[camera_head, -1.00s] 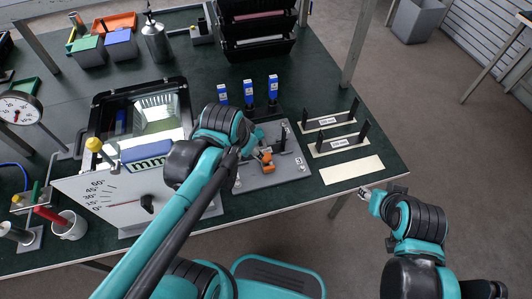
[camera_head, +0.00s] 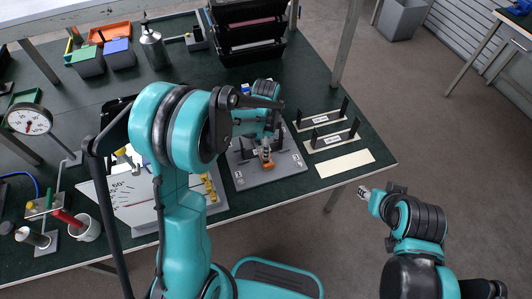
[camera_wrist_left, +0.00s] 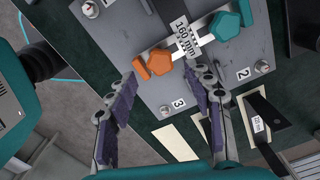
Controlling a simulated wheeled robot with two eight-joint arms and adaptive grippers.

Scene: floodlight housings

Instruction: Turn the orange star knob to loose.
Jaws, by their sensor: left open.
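The orange star knob (camera_wrist_left: 158,63) is on a grey plate (camera_wrist_left: 130,30), beside a strip labelled "160 mm". In the head view the orange knob (camera_head: 267,164) shows just below my left gripper (camera_head: 265,146). A teal knob (camera_wrist_left: 223,25) sits on the other side of the strip. My left gripper (camera_wrist_left: 164,88) is open, its two dark-padded fingers spread on either side of the orange knob in the wrist view. Whether the fingers touch it cannot be told. My right gripper (camera_head: 365,192) hangs empty off the table's right front edge; its finger gap is too small to judge.
Two black-posted holders (camera_head: 332,135) and a pale blank strip (camera_head: 344,163) lie right of the plate. A scale board (camera_head: 122,195), a dial gauge (camera_head: 29,119) and a white mug (camera_head: 86,228) stand on the left. A black rack (camera_head: 250,40) stands behind.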

